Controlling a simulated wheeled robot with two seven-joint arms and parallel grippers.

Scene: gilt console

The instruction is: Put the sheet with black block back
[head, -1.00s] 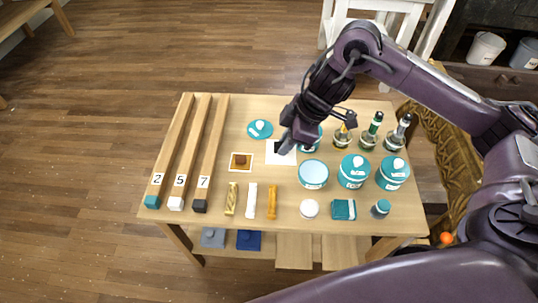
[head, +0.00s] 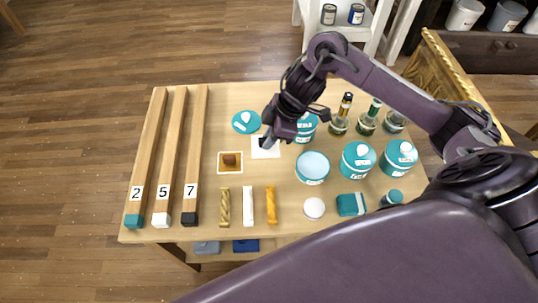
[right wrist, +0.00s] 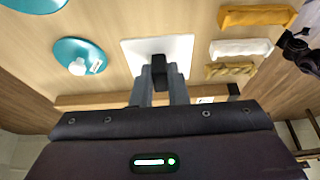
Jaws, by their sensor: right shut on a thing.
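The white sheet (head: 265,152) lies in the middle of the console top, right of the sheet with a brown block (head: 230,161). My right gripper (head: 266,141) is over it and partly hides it. In the right wrist view the gripper (right wrist: 160,82) is shut on the small black block (right wrist: 158,66), with the white sheet (right wrist: 135,52) around and behind it. I cannot tell whether sheet and block are lifted slightly. My left gripper is not in view.
Wooden bars labelled 2, 5 and 7 (head: 196,150) lie at the left. A teal disc (head: 246,122) is behind the sheets. Teal tins (head: 358,160) and bottles (head: 366,122) crowd the right. Gold, white and orange bars (head: 248,206) lie in front.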

